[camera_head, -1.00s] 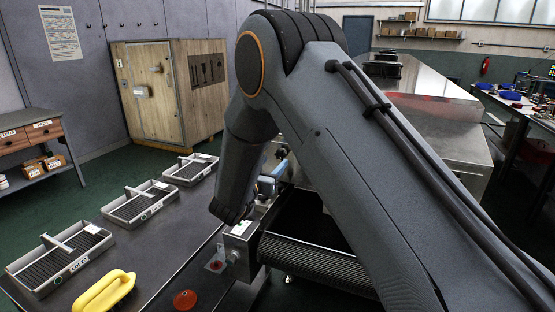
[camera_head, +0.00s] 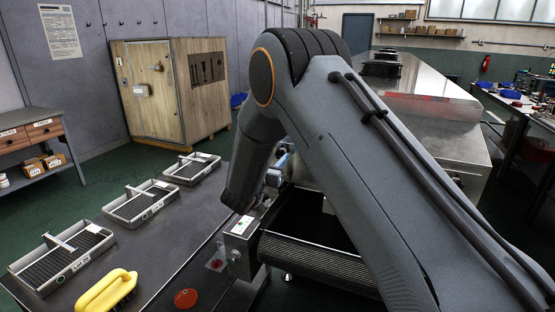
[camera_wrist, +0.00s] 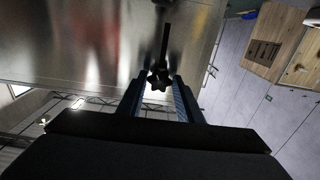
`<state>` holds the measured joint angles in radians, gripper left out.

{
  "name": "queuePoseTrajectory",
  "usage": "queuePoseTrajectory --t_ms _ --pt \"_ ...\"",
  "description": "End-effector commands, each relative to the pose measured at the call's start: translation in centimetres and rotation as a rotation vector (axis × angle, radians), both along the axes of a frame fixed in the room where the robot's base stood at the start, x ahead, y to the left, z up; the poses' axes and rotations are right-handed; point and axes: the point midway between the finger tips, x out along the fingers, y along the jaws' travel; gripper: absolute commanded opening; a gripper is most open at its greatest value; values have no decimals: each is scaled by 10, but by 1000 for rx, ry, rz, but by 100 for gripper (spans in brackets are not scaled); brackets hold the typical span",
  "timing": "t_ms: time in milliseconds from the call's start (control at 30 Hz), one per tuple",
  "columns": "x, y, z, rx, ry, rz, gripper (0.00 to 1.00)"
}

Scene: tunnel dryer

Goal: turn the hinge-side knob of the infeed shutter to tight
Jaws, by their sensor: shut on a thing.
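The knob (camera_wrist: 159,79) is a dark star-shaped knob in the wrist view, with a dark bar running up from it. It stands in front of a shiny metal panel (camera_wrist: 70,45), which I take for the infeed shutter. My gripper (camera_wrist: 160,95) has its two blue-edged fingers on either side of the knob and is shut on it. In the head view my arm hides the gripper's fingertips and the knob. The knob's marking for tight is not readable.
A dark conveyor belt (camera_head: 310,262) runs beneath my arm. A wooden crate (camera_head: 170,90) stands behind.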

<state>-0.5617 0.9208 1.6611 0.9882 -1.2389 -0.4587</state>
Motion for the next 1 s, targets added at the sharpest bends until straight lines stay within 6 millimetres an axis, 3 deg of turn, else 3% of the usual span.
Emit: queuePoseTrajectory --t_ms 367,1000 --pt "0 0 -1 100 -36 0 10" --pt "1 2 -2 638 -232 1 10"
